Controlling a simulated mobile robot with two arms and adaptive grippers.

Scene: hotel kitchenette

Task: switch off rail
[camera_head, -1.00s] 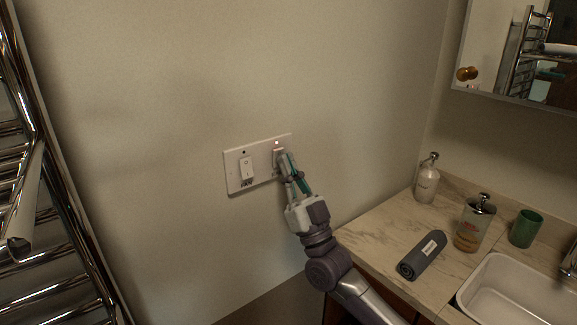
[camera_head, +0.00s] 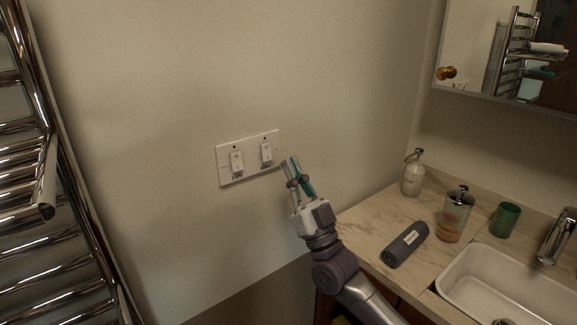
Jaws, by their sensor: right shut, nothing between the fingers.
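A white wall plate (camera_head: 250,165) carries two rocker switches side by side. The left switch (camera_head: 237,163) has a small dark label under it and a dark dot above it. The right switch (camera_head: 266,153) also has a label below, and the dot above it shows dark, with no red glow. My right gripper (camera_head: 291,164) is shut and empty, its tips just right of the plate and apart from the switches. The chrome towel rail (camera_head: 60,200) stands at the left. My left gripper is not in view.
A mirror (camera_head: 490,60) hangs above. The wall around the plate is clear.

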